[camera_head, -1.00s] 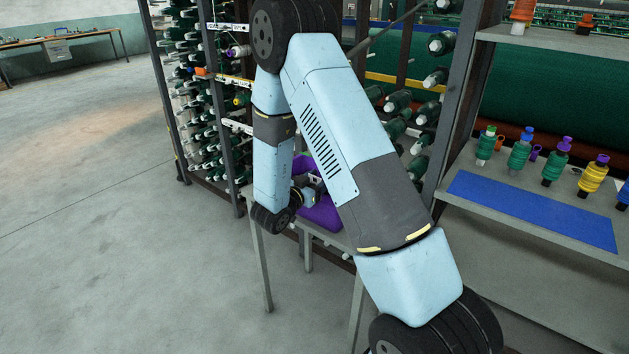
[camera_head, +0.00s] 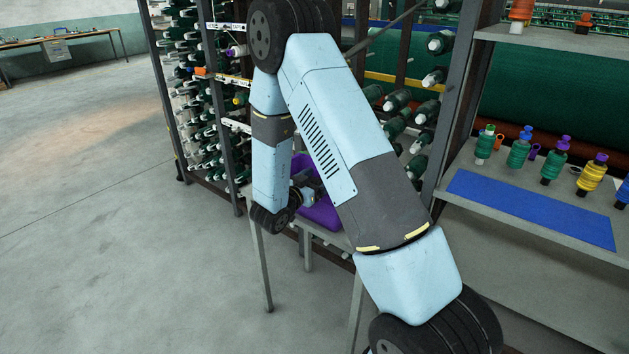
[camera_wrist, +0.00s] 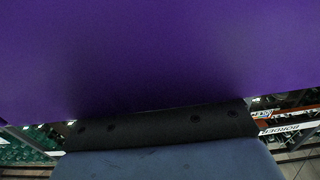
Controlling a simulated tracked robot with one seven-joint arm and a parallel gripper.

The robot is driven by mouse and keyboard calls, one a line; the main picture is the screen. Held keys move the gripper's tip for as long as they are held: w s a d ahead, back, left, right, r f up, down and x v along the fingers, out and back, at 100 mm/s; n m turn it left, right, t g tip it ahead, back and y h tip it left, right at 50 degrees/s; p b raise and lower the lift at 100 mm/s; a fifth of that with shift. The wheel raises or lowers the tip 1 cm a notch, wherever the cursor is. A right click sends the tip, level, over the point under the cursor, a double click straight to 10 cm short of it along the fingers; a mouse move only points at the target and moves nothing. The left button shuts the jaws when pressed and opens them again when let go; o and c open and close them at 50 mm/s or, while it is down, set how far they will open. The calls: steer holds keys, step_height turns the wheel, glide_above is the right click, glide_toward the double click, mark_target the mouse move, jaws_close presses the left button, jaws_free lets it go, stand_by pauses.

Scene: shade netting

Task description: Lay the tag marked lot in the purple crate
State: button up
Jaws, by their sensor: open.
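The purple crate (camera_head: 322,212) stands on a small grey table behind my arm, which hides much of it. A purple surface, taken to be the crate, also fills most of the wrist view (camera_wrist: 160,50), very close to the camera. My gripper (camera_head: 309,187) is open at the crate, partly hidden by my own arm links. Its fingertips are too small to make out, and I cannot tell whether it touches the crate. I cannot make out the tag marked lot in either view.
A rack of green spools (camera_head: 205,115) stands behind the table. At right, a shelf holds a blue mat (camera_head: 530,208) and several coloured spools (camera_head: 592,174). The floor (camera_head: 110,230) at left is clear. A far bench (camera_head: 60,40) stands at upper left.

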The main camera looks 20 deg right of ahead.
steer(key=v, duration=1.2)
steer(key=w+r+n+t+y, duration=0.1)
steer(key=w+r+t+y, duration=0.1)
steer(key=w+r+y, duration=0.65)
steer(key=s+a+r+n+y, duration=0.1)
steer(key=s+r+n+y, duration=0.15)
steer(key=r, duration=0.35)
steer(key=s+a+r+n+y, duration=0.1)
steer(key=s+r+n+y, duration=0.2)
steer(key=r, duration=0.4)
steer(key=s+d+r+n+g, duration=0.1)
steer(key=s+d+r+g, duration=0.1)
steer(key=s, duration=0.7)
steer(key=s+d+r+n+g, duration=0.1)
steer(key=s+d, duration=0.4)
steer(key=s, duration=0.5)
steer(key=s+d+r+n+g, duration=0.2)
steer(key=s+d+g, duration=0.2)
steer(key=s, duration=0.6)
steer(key=shift+r+y, duration=0.35)
steer(key=shift+y, duration=0.05)
